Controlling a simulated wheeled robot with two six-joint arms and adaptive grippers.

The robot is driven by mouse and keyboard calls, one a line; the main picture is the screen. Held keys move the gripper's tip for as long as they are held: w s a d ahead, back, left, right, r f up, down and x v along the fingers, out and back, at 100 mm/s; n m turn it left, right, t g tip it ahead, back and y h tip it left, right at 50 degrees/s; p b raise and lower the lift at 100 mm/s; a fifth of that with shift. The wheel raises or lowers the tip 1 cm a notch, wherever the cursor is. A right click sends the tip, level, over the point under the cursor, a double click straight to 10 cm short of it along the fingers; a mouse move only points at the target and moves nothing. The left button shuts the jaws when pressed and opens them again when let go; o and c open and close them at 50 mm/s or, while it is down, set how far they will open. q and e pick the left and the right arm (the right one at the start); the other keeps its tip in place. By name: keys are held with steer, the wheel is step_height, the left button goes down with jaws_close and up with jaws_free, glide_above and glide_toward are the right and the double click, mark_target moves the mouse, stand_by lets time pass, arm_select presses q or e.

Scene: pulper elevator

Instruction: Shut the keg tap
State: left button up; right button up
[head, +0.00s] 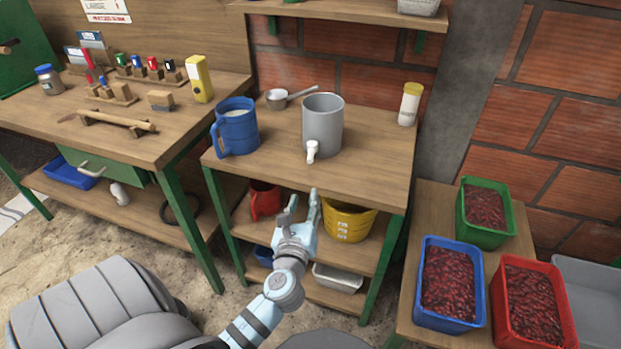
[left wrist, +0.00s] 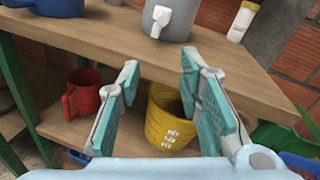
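The grey keg (head: 322,122) stands upright on the middle table, with a white tap (head: 312,150) low on its front. In the left wrist view the keg (left wrist: 186,18) and its tap (left wrist: 160,20) show at the top. The tap's small lever shows, but I cannot tell whether it is open or shut. My left gripper (head: 304,200) is in front of the table's front edge, below the tap and apart from it. In the left wrist view its teal-padded fingers (left wrist: 158,85) are spread with nothing between them. My right gripper is not in view.
A blue jug (head: 236,128) stands left of the keg, and a saucepan (head: 278,98) is behind. A white bottle (head: 409,104) is at the right. A red jug (head: 264,200) and yellow bucket (head: 346,221) are on the shelf below. The tabletop before the tap is clear.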

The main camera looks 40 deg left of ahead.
mark_target(309, 163)
arm_select(q)
steer(key=shift+m, duration=0.3)
steer(key=r+x, duration=0.1)
steer(key=x, duration=0.3)
steer(key=r+b+x, duration=0.1)
steer(key=x, duration=0.4)
steer(key=r+b+x, duration=0.1)
steer(key=x, duration=0.4)
steer(key=shift+w+a, duration=0.1)
steer(key=shift+a, duration=0.15)
jaws_close()
